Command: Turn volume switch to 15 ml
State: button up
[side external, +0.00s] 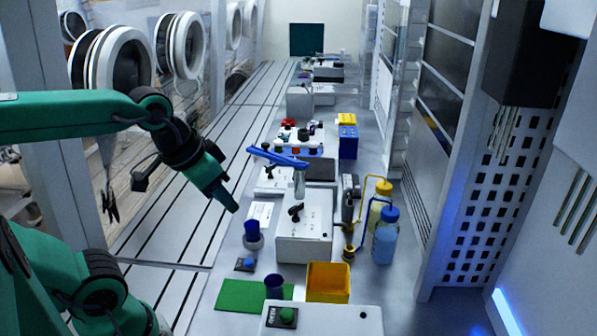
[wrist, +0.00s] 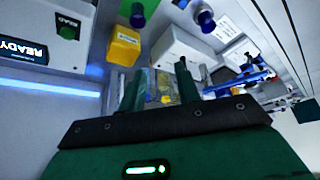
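A white box (side external: 305,240) stands in the middle of the bench in the side external view, with a small black knob (side external: 295,212) on its top panel. This knob may be the volume switch; its markings are too small to read, so its setting cannot be told. The white box also shows in the wrist view (wrist: 180,52), beyond the fingers. My gripper (side external: 234,208) hangs in the air left of the box, pointing down and right, apart from everything. In the wrist view its two green fingers (wrist: 160,68) stand apart with nothing held between them.
A blue lever arm (side external: 278,157) on a post rises behind the knob. A blue-topped vessel (side external: 252,230), a yellow bin (side external: 328,281), a purple cup (side external: 274,286) and a green mat (side external: 240,296) lie nearer. Capped bottles (side external: 385,240) stand right. The slotted floor left is clear.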

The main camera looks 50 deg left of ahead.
jog(key=w+a+g, duration=0.2)
jog(key=w+g, duration=0.1)
jog(key=w, duration=0.8)
jog(key=n+g, duration=0.1)
jog(key=g, duration=0.1)
send_over(296, 206)
jog(key=shift+w+a+f, duration=0.1)
jog(key=shift+f, duration=3.15)
jog(key=shift+f, duration=0.15)
jog(key=shift+f, duration=3.75)
grip_shut()
